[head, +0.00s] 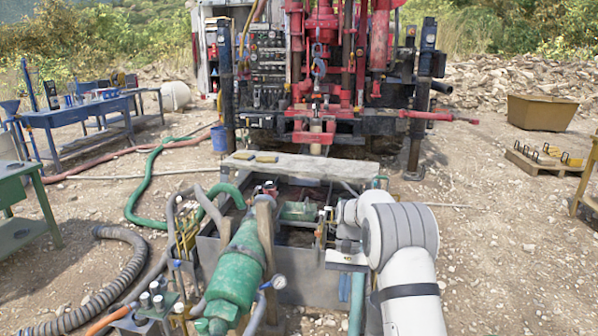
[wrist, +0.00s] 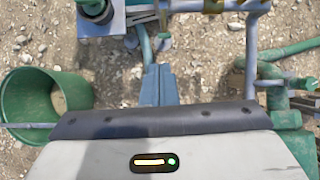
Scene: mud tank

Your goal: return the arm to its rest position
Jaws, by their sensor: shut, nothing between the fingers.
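My white arm (head: 405,260) enters the head view from the bottom right and reaches forward to the right side of the mud tank (head: 305,285). Its far end bends down beside the tank's right edge, and my gripper cannot be made out there. In the wrist view my gripper (wrist: 159,72) points away with its two blue-grey fingers together, shut and empty. Stony ground lies beyond the fingertips.
A green bucket (wrist: 72,100) stands left of the fingers, and green pipework (wrist: 285,118) is close on the right. A green pump (head: 235,270) and hoses crowd the tank's left side. The red drill rig (head: 322,60) stands behind. Gravel on the right (head: 500,240) is open.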

